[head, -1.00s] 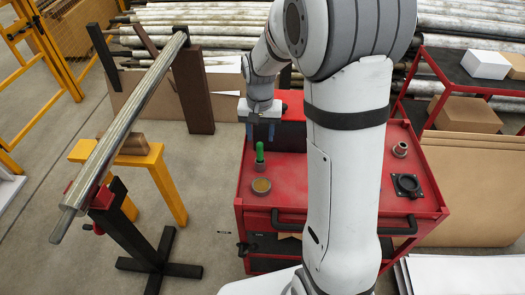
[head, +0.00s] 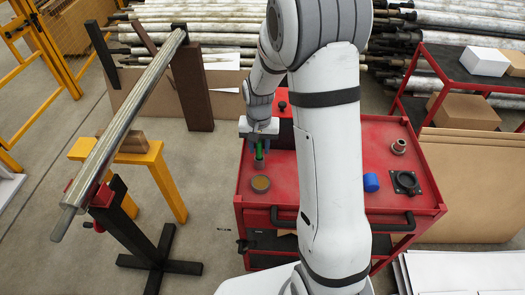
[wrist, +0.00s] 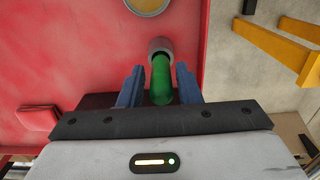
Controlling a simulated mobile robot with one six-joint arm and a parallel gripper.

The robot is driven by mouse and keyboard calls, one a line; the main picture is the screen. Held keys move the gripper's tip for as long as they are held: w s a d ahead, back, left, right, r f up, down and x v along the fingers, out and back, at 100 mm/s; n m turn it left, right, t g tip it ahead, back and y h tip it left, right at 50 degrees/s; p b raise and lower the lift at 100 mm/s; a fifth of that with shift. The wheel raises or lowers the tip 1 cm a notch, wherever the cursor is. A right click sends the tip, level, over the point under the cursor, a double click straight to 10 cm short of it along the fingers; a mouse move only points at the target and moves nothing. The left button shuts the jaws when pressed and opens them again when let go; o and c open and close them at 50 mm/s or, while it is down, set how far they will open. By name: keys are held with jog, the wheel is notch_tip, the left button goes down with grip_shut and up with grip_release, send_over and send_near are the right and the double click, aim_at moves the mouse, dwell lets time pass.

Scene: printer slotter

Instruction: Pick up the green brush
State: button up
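The green brush (head: 259,150) stands upright in a small grey cup (head: 259,164) at the left of the red cart top (head: 320,199). In the wrist view the brush (wrist: 161,82) runs from the mouth of the grey cup (wrist: 160,46) back between my fingers. My gripper (wrist: 160,70) is open, with one blue finger on each side of the brush and a visible gap on both sides. In the head view my gripper (head: 259,144) is over the brush and hides part of it.
A round tin with a yellowish inside (head: 261,184) is just in front of the cup. A blue cylinder (head: 371,182), a black square fitting (head: 407,183) and a metal ring (head: 399,147) are at the cart's right. A metal bar (head: 125,120) on stands is to the left.

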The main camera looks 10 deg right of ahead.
grip_shut()
jog(key=shift+r, duration=0.15)
notch_tip(320, 180, up, 10)
jog(key=shift+f, duration=0.1)
dwell(0.4)
